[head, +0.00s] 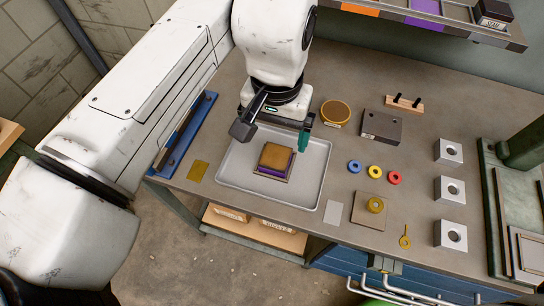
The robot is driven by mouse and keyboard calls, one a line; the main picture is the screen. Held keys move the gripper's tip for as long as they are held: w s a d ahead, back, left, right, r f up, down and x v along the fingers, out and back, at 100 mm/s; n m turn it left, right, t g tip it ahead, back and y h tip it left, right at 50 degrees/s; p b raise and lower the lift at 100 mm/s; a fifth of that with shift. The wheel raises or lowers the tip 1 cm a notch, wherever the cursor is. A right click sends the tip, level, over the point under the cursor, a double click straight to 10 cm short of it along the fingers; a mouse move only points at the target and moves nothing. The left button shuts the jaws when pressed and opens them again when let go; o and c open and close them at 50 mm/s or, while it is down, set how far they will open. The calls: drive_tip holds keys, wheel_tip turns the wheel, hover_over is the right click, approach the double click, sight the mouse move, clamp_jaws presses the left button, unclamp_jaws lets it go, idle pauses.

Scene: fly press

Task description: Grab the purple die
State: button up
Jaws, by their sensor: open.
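A square block with a purple edge band (273,171), which looks like the purple die, sits in a light grey tray (232,181) near the left of the bench. A brass-coloured square plate (277,156) covers most of its top, so little of the purple shows. My gripper (272,140) is open, with one dark finger on the left and one teal finger on the right. It appears above the far part of the tray, on the far side of the block. I see nothing between the fingers, and its exact height is unclear.
A round brass-topped tin (335,112) and a dark block (381,127) stand right of the tray. Blue, yellow and red rings (374,172) lie nearby. Several pale blocks with holes (450,190) and a green press (515,160) are at right. A shelf with orange and purple labels (425,22) hangs behind.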

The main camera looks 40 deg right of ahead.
sight(275, 159)
wheel_tip(275, 159, down, 9)
drive_tip(key=shift+r+p, duration=0.1)
drive_tip(key=shift+p, duration=0.3)
clamp_jaws()
idle(1.0)
drive_tip(key=shift+r, duration=0.1)
